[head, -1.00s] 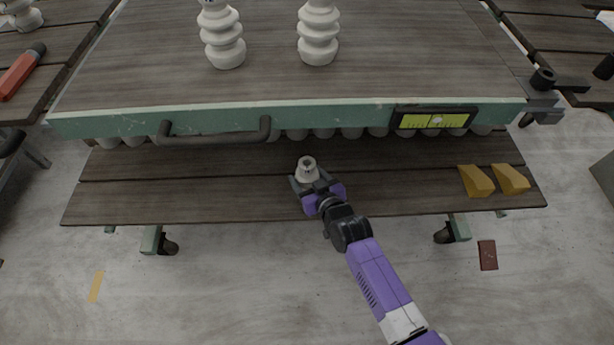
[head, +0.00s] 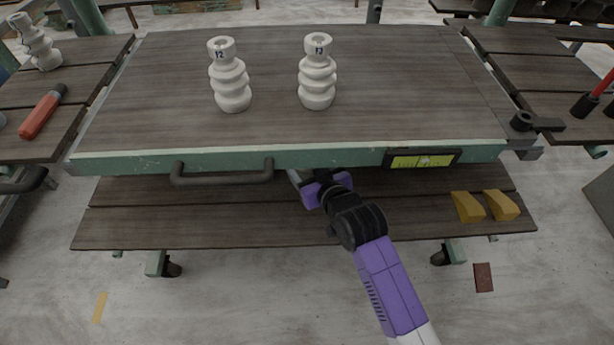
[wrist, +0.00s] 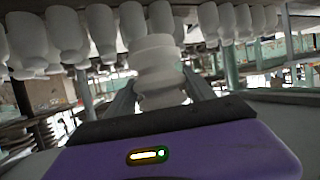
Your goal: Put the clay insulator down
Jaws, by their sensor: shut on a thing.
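My gripper (head: 312,182) is at the front edge of the cart's upper deck (head: 300,125), reaching in under it above the lower shelf (head: 230,220). In the wrist view, my gripper (wrist: 160,88) is shut on a white ribbed clay insulator (wrist: 157,72), held between the two fingers. The front edge hides the held insulator in the head view. Two white insulators, marked 12 (head: 230,78) and 13 (head: 317,75), stand upright on the upper deck. I cannot tell whether the held one touches anything.
In the wrist view, pale rounded forms (wrist: 68,35) hang in a row under the deck, close around the held insulator. Two yellow wedges (head: 468,207) lie on the lower shelf's right.

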